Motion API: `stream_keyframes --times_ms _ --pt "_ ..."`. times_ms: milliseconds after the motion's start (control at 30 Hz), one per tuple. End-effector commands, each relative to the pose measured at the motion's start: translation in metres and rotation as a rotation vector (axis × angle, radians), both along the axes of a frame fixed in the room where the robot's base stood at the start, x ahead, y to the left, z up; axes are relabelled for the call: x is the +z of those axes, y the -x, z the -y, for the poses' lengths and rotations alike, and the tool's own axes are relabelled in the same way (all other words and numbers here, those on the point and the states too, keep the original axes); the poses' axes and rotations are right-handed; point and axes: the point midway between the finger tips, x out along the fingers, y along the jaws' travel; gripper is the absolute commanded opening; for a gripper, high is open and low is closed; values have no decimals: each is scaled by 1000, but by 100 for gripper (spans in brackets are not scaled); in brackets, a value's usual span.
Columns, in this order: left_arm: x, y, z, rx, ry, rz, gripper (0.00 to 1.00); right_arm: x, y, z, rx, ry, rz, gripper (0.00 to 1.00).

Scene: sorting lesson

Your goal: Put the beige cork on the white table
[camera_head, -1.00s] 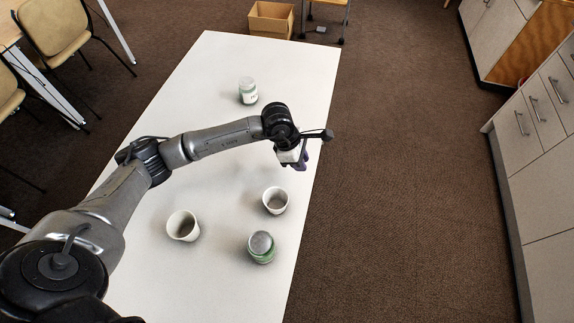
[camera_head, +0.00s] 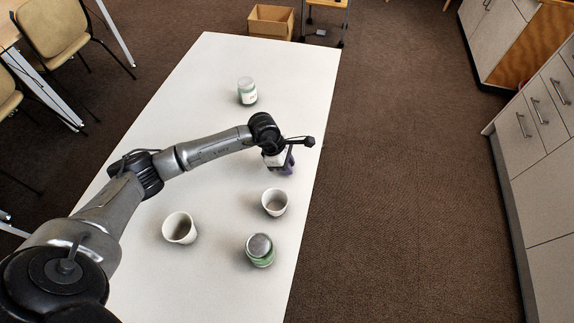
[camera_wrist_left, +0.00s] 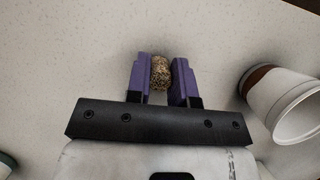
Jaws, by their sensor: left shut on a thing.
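The beige cork (camera_wrist_left: 161,72) is between the purple fingers of my left gripper (camera_wrist_left: 162,75) in the left wrist view. The gripper is shut on it. In the head view my left gripper (camera_head: 285,168) points down over the right part of the white table (camera_head: 225,185), and the cork cannot be made out there. The white table top also fills the background of the left wrist view (camera_wrist_left: 80,60). How far the cork is above the table is hard to tell. My right gripper is not in view.
A white cup (camera_head: 274,203) stands close in front of the gripper, and another white cup (camera_head: 180,229) stands further left. A green-labelled jar (camera_head: 260,250) stands near the front. A second jar (camera_head: 247,92) stands towards the back. The table's right edge is close to the gripper.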

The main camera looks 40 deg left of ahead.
Motion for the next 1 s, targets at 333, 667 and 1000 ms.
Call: stream_keyframes --times_ms 333,667,1000 --pt "-2 0 0 0 0 1 24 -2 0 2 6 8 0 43" --pt "-2 0 0 0 0 0 47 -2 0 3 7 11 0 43" --pt "16 2 -5 -1 -1 1 47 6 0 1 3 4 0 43"
